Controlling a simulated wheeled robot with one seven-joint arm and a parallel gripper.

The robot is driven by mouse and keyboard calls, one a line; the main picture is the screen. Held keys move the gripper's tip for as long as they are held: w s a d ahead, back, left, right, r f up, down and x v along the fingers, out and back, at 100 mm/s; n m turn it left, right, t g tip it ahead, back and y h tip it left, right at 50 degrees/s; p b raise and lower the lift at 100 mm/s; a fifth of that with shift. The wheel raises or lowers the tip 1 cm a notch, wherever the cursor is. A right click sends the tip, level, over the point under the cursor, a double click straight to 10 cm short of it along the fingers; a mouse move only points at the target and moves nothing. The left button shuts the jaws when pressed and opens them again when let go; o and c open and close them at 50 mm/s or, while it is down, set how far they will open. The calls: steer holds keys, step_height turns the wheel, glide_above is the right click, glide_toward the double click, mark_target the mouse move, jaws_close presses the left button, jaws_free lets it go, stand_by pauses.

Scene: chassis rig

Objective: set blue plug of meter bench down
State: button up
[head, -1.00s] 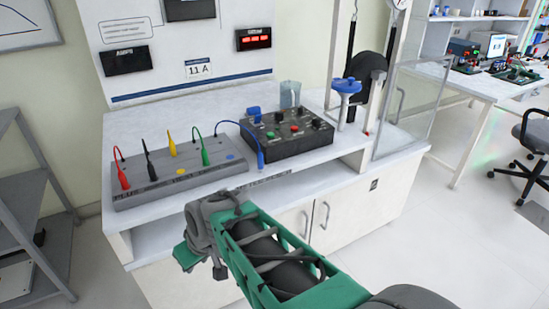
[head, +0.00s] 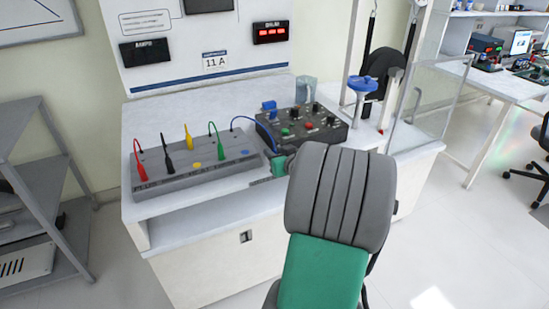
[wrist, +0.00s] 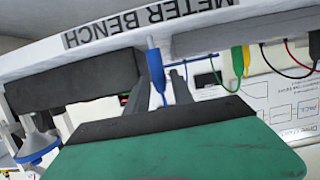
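The blue plug (wrist: 154,66) shows in the wrist view below the upside-down METER BENCH lettering, with its narrow end between the two grey fingers of my gripper (wrist: 167,92). A gap shows between the plug and the right finger; I cannot tell whether the left finger touches it. In the head view, my gripper (head: 279,165) is at the front edge of the meter bench (head: 205,200), partly behind my arm. The plug itself is hidden there; its blue cable (head: 243,118) arches toward my gripper.
A grey plug block (head: 200,172) holds red, black, yellow and green plugs to the left. A black control box (head: 302,127) stands just behind my gripper. A blue-topped stand (head: 361,85) and a glass panel (head: 424,100) are to the right. Clear white top lies behind the block.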

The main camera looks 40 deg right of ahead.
steer(key=shift+w, duration=0.25)
jaws_close()
stand_by(1.3)
